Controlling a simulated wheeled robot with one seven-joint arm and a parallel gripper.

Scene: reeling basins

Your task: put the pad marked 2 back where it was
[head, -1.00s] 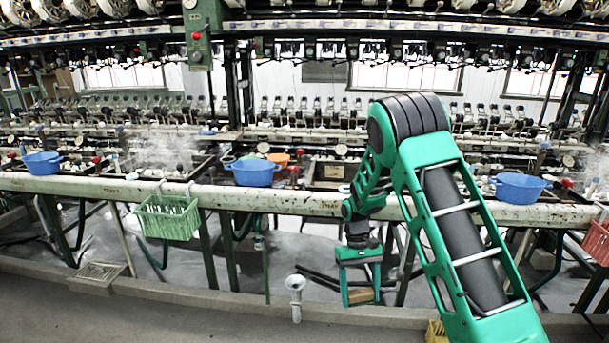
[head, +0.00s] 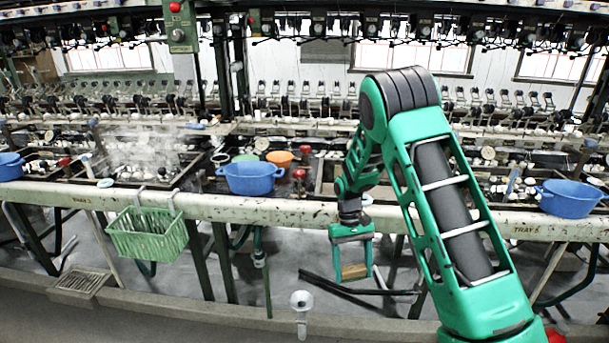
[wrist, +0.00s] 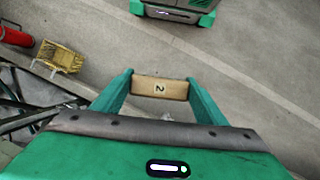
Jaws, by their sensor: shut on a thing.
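The pad marked 2 (wrist: 160,89) is a tan block with a pale label reading 2, seen in the wrist view. My gripper (head: 353,272) is shut on it, one green finger at each end. In the head view the pad (head: 354,272) hangs below my wrist, in front of the bench and lower than its front rail. The place the pad came from cannot be made out in these frames.
The pale front rail (head: 300,212) runs across behind my arm. A green basket (head: 148,234) hangs from it at left. Blue basins (head: 250,178) stand along the bench. A white funnel-topped pipe (head: 301,303) rises from the floor. A yellow crate (wrist: 60,57) shows in the wrist view.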

